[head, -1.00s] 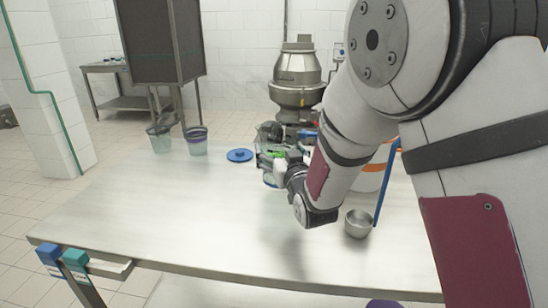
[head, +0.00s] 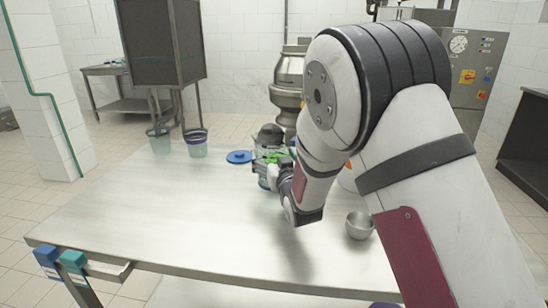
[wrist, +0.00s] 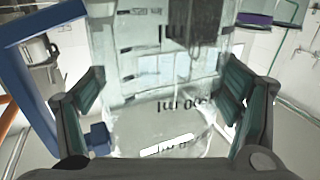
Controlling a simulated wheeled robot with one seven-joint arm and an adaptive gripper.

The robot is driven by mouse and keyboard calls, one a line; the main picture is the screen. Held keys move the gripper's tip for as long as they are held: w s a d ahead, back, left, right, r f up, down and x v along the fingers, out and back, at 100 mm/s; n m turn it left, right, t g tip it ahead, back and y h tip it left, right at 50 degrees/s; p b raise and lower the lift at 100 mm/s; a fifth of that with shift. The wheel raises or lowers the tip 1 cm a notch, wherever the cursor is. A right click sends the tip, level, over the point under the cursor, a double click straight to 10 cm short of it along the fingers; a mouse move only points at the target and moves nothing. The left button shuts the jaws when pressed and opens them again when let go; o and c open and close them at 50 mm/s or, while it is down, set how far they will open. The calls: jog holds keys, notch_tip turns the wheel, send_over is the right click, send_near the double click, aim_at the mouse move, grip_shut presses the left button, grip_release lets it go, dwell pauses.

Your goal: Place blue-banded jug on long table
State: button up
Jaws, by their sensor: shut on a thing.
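My gripper (head: 274,170) is over the far middle of the long table (head: 150,225). It is shut on a clear jug (wrist: 150,75), which fills the space between the two fingers in the wrist view. The jug has dark volume marks that read upside down there. In the head view the jug is mostly hidden behind my gripper, with a bluish part showing low down. I cannot make out its band clearly, nor whether its base touches the table.
A green-blue-rimmed jug (head: 159,142) and a purple-banded jug (head: 197,145) stand at the table's far left. A blue lid (head: 239,157) lies left of my gripper. A steel bowl (head: 359,226) stands at right. The near left tabletop is clear.

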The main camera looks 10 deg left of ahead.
jog(key=o, duration=1.1)
jog(key=shift+f, duration=0.1)
jog(key=shift+s+d, duration=0.1)
jog(key=shift+s, duration=0.15)
jog(key=v, duration=1.1)
jog(key=shift+s+d+p, duration=0.15)
jog(key=shift+s+p, duration=0.05)
jog(key=shift+p, duration=0.1)
